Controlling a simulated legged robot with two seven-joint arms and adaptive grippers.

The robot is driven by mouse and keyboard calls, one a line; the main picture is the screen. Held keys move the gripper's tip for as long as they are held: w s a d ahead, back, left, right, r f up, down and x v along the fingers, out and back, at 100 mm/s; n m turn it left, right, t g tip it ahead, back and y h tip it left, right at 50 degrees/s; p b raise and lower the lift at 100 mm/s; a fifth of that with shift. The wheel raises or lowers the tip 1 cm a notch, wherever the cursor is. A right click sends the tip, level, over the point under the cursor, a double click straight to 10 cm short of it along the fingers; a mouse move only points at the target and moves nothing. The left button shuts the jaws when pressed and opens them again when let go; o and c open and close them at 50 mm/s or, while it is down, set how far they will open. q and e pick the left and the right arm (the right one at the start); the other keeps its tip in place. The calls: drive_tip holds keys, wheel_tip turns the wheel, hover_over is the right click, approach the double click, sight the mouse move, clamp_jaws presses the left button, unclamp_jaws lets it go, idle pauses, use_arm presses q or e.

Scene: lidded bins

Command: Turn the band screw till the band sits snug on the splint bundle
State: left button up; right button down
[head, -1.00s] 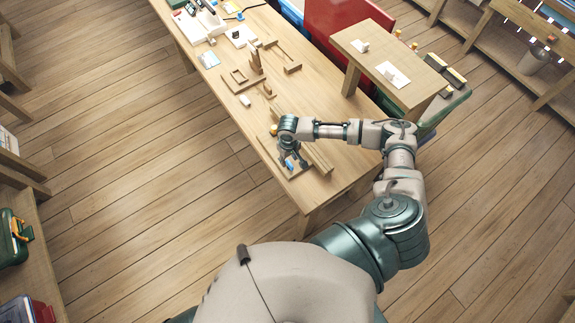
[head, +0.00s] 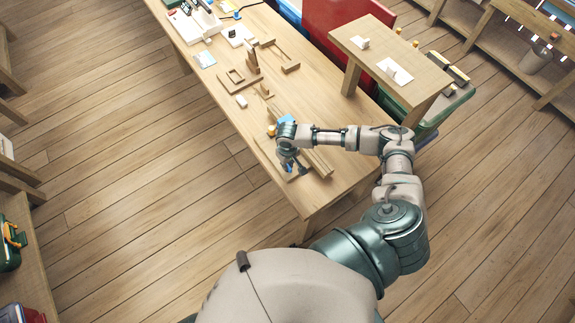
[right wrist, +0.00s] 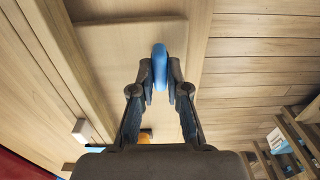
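My right gripper (head: 288,170) is low over the near end of the workbench and points down. In the right wrist view its two dark fingers (right wrist: 160,80) close on both sides of a narrow blue piece (right wrist: 160,58), which looks like the band screw's handle. A bit of blue also shows at the fingers in the head view. A pale wooden board (right wrist: 130,45) lies beneath it. Long wooden strips (head: 318,161) lie just right of the gripper. I cannot make out the band or how it sits on the splint bundle. My left gripper is out of view.
An orange round thing (head: 271,130) and a small white block (head: 241,102) are on the workbench (head: 228,118). Wooden frames (head: 236,79) stand farther back. A smaller side table (head: 380,50) and a red panel (head: 335,22) are at the right.

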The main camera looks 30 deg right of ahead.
drive_tip(key=shift+s+d+f, duration=0.15)
drive_tip(key=shift+d+f, duration=0.05)
drive_tip(key=shift+d, duration=0.1)
drive_tip(key=shift+a, duration=0.3)
drive_tip(key=shift+a+r+p, duration=0.15)
drive_tip(key=shift+r+p, duration=0.05)
drive_tip(key=shift+p, duration=0.3)
drive_tip(key=shift+d+m+p, duration=0.3)
drive_tip(key=shift+m+p, duration=0.8)
drive_tip(key=shift+p, duration=0.05)
drive_tip(key=shift+a+f+m+p, duration=0.1)
drive_tip(key=shift+a+m+p, duration=0.1)
drive_tip(key=shift+m+p, duration=0.45)
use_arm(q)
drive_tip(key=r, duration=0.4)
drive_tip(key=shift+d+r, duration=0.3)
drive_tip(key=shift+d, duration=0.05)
use_arm(e)
drive_tip(key=shift+d, duration=0.15)
